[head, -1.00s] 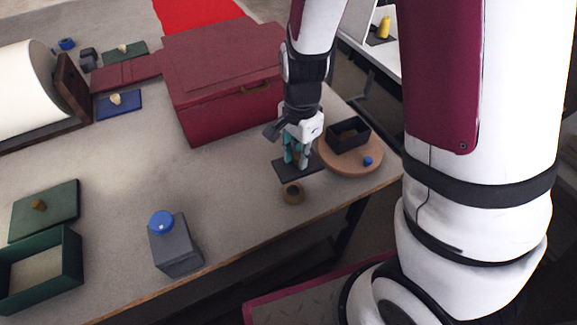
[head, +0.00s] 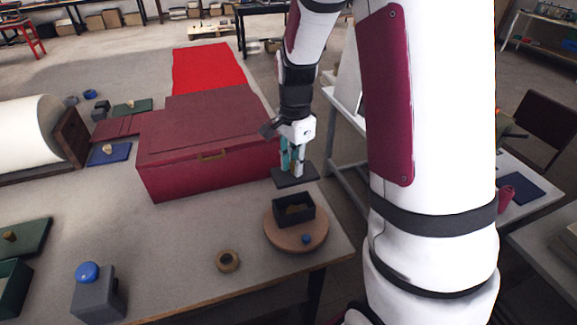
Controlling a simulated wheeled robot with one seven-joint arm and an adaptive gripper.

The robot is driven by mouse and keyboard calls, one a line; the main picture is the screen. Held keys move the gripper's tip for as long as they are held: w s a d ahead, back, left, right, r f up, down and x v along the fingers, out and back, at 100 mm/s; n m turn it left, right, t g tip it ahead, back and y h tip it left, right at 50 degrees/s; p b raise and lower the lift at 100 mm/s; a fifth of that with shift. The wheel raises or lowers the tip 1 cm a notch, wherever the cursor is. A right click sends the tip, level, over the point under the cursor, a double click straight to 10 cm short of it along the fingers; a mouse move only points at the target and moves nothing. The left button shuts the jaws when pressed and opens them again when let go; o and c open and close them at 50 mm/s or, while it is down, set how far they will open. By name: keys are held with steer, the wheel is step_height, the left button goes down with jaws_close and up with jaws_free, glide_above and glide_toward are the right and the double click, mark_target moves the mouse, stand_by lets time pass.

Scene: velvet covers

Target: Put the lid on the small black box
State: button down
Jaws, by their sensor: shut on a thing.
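The small black box (head: 282,217) is open at the top and stands on a round wooden board (head: 285,241) near the table's right corner. Something brownish shows inside it. My gripper (head: 292,169) points down and is shut on the dark lid (head: 296,180), a flat rectangular plate. The fingers mostly hide its knob. In the head view the lid appears just above and beyond the box, apart from it and close to the red chest's right end. Its exact height cannot be told.
A large dark red chest (head: 205,178) stands left of my gripper. A small blue knob-like thing (head: 306,239) lies on the board. A brown ring (head: 228,261) and a grey container with a blue top (head: 98,300) are at the front.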

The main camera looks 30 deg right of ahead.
mark_target(293, 179)
steer(key=shift+f+b, duration=1.05)
steer(key=shift+f, duration=1.7)
steer(key=shift+f+b, duration=0.5)
steer(key=shift+f, duration=1.95)
stand_by(1.0)
steer(key=c, duration=1.4)
jaws_free()
steer(key=shift+o, duration=0.2)
steer(key=shift+r, duration=0.1)
step_height(293, 179, up, 12)
steer(key=shift+f, duration=0.1)
